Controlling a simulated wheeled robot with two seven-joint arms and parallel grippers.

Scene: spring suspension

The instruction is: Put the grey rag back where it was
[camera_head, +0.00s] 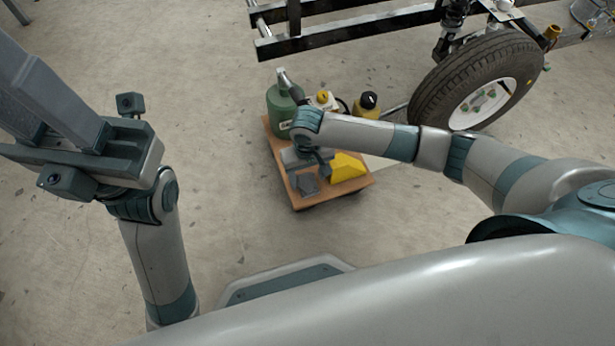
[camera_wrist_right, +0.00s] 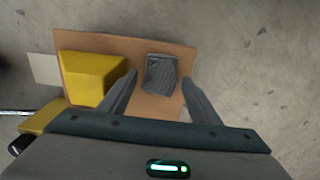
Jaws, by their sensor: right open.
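The grey rag (camera_head: 307,184) lies flat as a small dark patch on the near part of a brown wooden board (camera_head: 352,188). In the right wrist view the rag (camera_wrist_right: 160,74) lies beside a yellow block (camera_wrist_right: 92,76). My right gripper (camera_wrist_right: 159,78) is open above the board, its fingertips on either side of the rag in that view. Whether they touch it cannot be told. In the head view my right gripper (camera_head: 308,160) is partly hidden by its own wrist. My left gripper (camera_head: 50,95) is raised at the left, away from the board; its finger gap is unclear.
A green bottle (camera_head: 281,112), a yellow-capped white container (camera_head: 323,100) and a dark-topped yellow container (camera_head: 367,104) stand at the board's far side. A wheel (camera_head: 478,82) and black frame rails (camera_head: 350,30) are beyond. The floor left of the board is clear.

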